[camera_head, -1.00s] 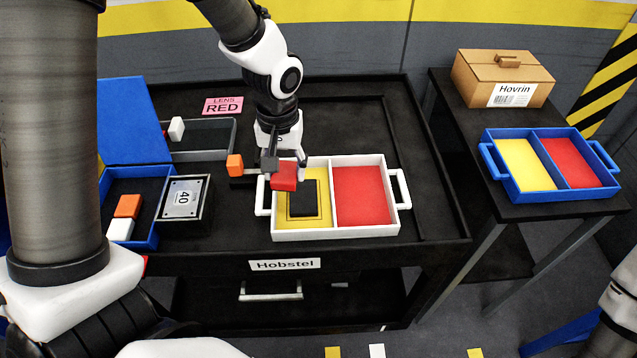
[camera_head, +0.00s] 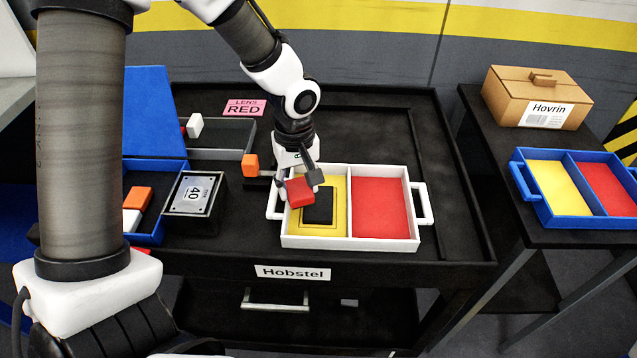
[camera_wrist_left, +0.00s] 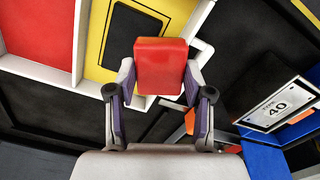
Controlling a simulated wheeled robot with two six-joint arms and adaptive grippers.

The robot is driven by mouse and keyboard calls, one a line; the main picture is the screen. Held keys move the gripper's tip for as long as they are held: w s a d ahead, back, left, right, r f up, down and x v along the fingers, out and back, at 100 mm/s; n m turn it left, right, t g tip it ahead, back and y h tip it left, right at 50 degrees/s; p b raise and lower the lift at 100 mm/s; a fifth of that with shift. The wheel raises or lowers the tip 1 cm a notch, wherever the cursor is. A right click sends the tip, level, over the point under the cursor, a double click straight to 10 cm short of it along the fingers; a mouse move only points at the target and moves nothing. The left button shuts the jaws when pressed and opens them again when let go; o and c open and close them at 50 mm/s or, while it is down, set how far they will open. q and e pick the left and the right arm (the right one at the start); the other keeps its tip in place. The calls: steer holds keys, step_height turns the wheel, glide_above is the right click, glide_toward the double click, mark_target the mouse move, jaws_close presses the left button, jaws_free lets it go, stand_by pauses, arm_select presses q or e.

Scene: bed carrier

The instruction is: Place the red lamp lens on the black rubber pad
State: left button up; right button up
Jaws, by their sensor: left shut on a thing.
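The red lamp lens (camera_head: 300,192) is a small red block. My left gripper (camera_head: 303,182) is shut on it and holds it over the left part of the white tray. In the left wrist view the lens (camera_wrist_left: 160,66) sits between the two fingers of the gripper (camera_wrist_left: 160,88). The black rubber pad (camera_head: 320,209) lies in the tray's yellow compartment (camera_head: 338,228). The lens hides part of the pad's left side in the head view. The pad also shows beyond the lens in the left wrist view (camera_wrist_left: 128,32). My right gripper is not in view.
The white tray (camera_head: 424,204) has a red compartment (camera_head: 378,205) at right. An orange block (camera_head: 250,165) stands just left of the gripper. A scale-like box marked 40 (camera_head: 195,195) and a blue open box (camera_head: 150,238) are further left. A blue tray (camera_head: 552,214) is on the right table.

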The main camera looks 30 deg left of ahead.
mark_target(319, 203)
arm_select(q)
steer(key=w, duration=0.1)
steer(key=w+d, duration=0.2)
steer(key=shift+w+f, duration=0.1)
steer(key=shift+w, duration=0.2)
steer(key=shift+w+d+f, duration=0.15)
steer(key=shift+w+f, duration=0.1)
steer(key=shift+f, duration=0.05)
step_height(319, 203, down, 3)
steer(key=shift+s+r, duration=0.15)
steer(key=shift+r, duration=0.05)
steer(key=shift+f, duration=0.35)
steer(key=o, duration=1.1)
steer(key=shift+f, duration=0.1)
steer(key=shift+o, duration=0.2)
step_height(319, 203, up, 12)
steer(key=shift+r+p, duration=0.2)
steer(key=shift+p, duration=0.2)
